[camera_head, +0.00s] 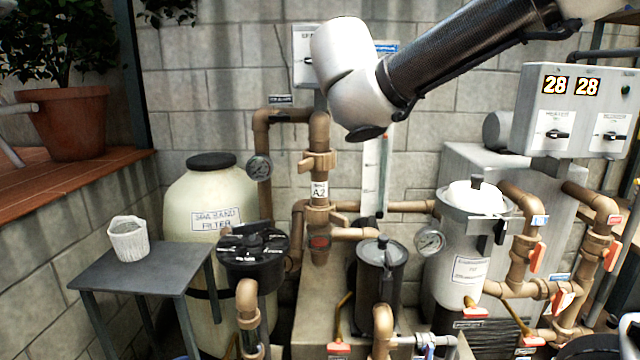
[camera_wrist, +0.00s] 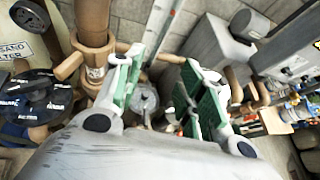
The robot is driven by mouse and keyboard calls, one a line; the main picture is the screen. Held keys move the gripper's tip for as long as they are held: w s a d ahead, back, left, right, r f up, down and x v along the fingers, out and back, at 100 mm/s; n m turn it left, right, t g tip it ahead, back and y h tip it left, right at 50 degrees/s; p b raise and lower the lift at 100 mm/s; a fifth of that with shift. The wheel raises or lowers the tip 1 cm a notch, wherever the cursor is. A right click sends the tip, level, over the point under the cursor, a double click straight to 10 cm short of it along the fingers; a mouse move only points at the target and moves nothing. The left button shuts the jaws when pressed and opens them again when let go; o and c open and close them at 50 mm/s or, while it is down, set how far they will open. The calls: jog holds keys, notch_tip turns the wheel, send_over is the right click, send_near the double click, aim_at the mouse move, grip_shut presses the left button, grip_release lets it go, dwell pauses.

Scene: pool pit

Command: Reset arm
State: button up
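My arm (camera_head: 450,60) reaches in from the upper right in the head view, raised above the pool equipment, with its white wrist end in front of the block wall. My gripper (camera_wrist: 158,92) shows in the wrist view. Its two fingers with green pads are spread apart. Nothing is held between them; a grey canister lid (camera_wrist: 143,98) shows in the gap, farther off. The gripper's fingers cannot be made out in the head view.
Below the arm stand a sand filter (camera_head: 212,190), brown pipes (camera_head: 318,185), a dark canister (camera_head: 380,280) and a white-lidded canister (camera_head: 470,255). A control box (camera_head: 575,110) is at right. A small table (camera_head: 150,268) bears a white cup (camera_head: 128,240) at left.

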jog(key=s+d+f+m+g, duration=0.2)
jog(key=s+d+f+m, duration=0.15)
jog(key=d+m, duration=0.25)
jog(key=s+d+f+m+g, duration=0.2)
jog(key=d+f+m+g, duration=0.15)
jog(key=d+m, duration=0.25)
jog(key=s+d+f+m+g+y, duration=0.1)
jog(key=s+d+f+m, duration=0.3)
jog(key=s+d+m, duration=0.3)
jog(key=s+d+f+m+g+y, duration=0.1)
jog(key=s+d+f+m, duration=0.3)
jog(key=s+d+m, duration=0.4)
jog(key=shift+s+f+m+y, duration=0.25)
jog(key=shift+s+m+y, duration=0.55)
jog(key=shift+s+m, duration=2.55)
jog(key=shift+o, duration=0.4)
jog(key=shift+w+d+m+g, duration=0.1)
jog(key=shift+w+m+g, duration=0.15)
jog(key=shift+g, duration=0.1)
